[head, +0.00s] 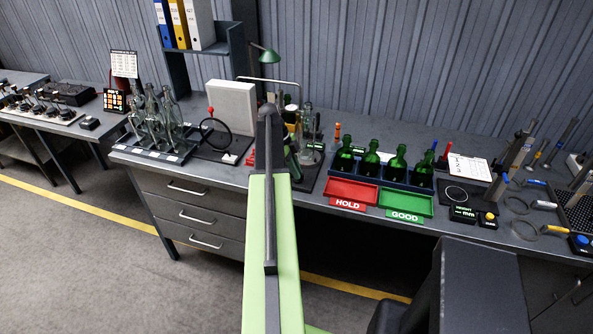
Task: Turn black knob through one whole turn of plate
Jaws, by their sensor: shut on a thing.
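My arm reaches up the middle of the head view, a green link with a dark end section over the bench. My gripper and its fingertips are hidden behind this arm. I cannot make out the black knob or the plate; the arm covers that part of the bench. A dark green bottle (293,163) leans at the arm's right edge on a dark base (313,172). A clear glass piece (307,120) and a white-topped item (291,109) stand behind it.
To the left are a rack of clear bottles (152,118) and a pale grey box (232,108). To the right, several green bottles (397,165) stand behind a red HOLD tray (352,192) and a green GOOD tray (406,205). A dark cabinet (480,290) stands in front, lower right.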

